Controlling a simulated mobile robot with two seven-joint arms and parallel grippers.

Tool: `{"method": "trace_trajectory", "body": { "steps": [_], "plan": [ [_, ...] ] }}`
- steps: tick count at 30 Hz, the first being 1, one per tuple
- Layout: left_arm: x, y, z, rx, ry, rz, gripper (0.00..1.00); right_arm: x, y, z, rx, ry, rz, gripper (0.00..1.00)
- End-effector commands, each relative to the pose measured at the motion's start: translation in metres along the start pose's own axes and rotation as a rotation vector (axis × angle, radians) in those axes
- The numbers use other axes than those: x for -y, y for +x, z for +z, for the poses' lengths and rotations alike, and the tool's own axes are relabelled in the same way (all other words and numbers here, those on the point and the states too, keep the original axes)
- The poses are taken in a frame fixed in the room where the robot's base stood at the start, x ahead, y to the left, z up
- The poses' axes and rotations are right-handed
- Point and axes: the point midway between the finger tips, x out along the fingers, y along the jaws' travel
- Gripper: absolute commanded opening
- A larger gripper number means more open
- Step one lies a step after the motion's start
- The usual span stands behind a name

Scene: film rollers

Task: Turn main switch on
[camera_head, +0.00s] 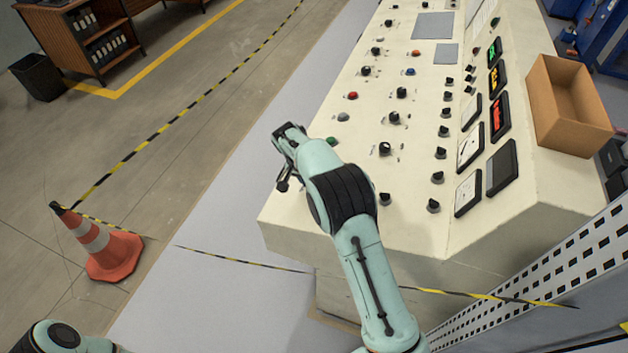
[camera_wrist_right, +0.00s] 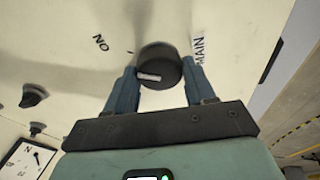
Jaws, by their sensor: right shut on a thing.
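The main switch is a round black knob (camera_wrist_right: 160,58) with a white mark, on the cream control panel (camera_head: 300,220). In the right wrist view it stands between the two blue fingers of my right gripper (camera_wrist_right: 160,88), which are shut on its sides. The lettering MAIN is right of the knob, and ON, upside down, is at its upper left. In the head view my right arm reaches over the panel's near left corner; its wrist hides the main switch. My left gripper is out of view; only part of my left arm shows at the bottom left.
Several other black knobs (camera_head: 385,148), a green button (camera_head: 331,141) and a red button (camera_head: 352,95) sit nearby on the panel. A cardboard box (camera_head: 572,105) stands at the right. A traffic cone (camera_head: 103,245) with striped tape is on the floor at left.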

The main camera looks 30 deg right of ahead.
Motion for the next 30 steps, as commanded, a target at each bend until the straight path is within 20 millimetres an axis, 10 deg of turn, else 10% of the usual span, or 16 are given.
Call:
{"method": "trace_trajectory", "body": {
  "steps": [23, 24, 25, 30],
  "plan": [
    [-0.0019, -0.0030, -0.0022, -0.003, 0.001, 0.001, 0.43, 0.0005, -0.0003, 0.0001, 0.001, 0.101, 0.019, 0.23],
    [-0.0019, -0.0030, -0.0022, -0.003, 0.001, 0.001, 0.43, 0.0005, -0.0003, 0.0000, 0.001, 0.101, 0.019, 0.64],
    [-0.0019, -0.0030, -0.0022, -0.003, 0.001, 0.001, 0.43, 0.0005, -0.0003, 0.0001, 0.001, 0.100, 0.019, 0.73],
    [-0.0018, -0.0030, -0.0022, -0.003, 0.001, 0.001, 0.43, 0.0004, -0.0002, 0.0000, 0.001, 0.099, 0.019, 0.80]
  ]
}}
